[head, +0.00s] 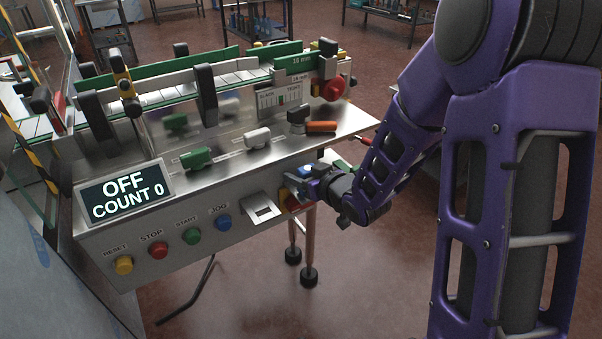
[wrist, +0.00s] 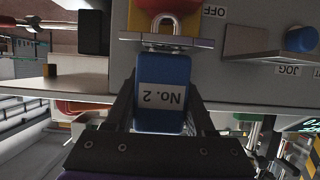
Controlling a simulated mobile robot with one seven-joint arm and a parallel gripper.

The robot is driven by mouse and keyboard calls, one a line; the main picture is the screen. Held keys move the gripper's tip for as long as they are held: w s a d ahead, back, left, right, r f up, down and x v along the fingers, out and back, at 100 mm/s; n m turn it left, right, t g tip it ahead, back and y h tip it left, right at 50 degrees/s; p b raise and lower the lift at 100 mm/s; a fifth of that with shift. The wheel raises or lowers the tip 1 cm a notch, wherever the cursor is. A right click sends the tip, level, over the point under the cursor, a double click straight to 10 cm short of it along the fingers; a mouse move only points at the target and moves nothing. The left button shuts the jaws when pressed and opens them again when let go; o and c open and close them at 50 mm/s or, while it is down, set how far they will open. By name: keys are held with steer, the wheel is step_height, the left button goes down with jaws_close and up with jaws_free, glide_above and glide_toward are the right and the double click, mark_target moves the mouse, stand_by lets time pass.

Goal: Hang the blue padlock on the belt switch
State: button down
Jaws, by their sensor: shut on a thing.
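The blue padlock (wrist: 162,68) has a white "No. 2" label, upside down in the wrist view, and a metal shackle. My gripper (wrist: 163,105) is shut on its body, one finger on each side. The padlock also shows in the head view (head: 306,170), partly hidden by my gripper (head: 318,186). The belt switch (wrist: 190,5) is red on a yellow plate at the right end of the panel front. It is mostly covered in the head view (head: 291,199). The shackle overlaps the switch's red part in the wrist view; I cannot tell whether it passes through anything.
The metal panel carries a jog button (head: 223,222), other coloured buttons and a bracket (head: 260,208) left of the switch. A display (head: 124,195) reads OFF, COUNT 0. Green (head: 196,158) and white (head: 257,138) handled pieces lie on the top. Open floor lies in front.

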steer(key=shift+f, duration=0.25)
stand_by(0.6)
steer(key=shift+c, duration=0.8)
jaws_free()
steer(key=shift+s, duration=0.1)
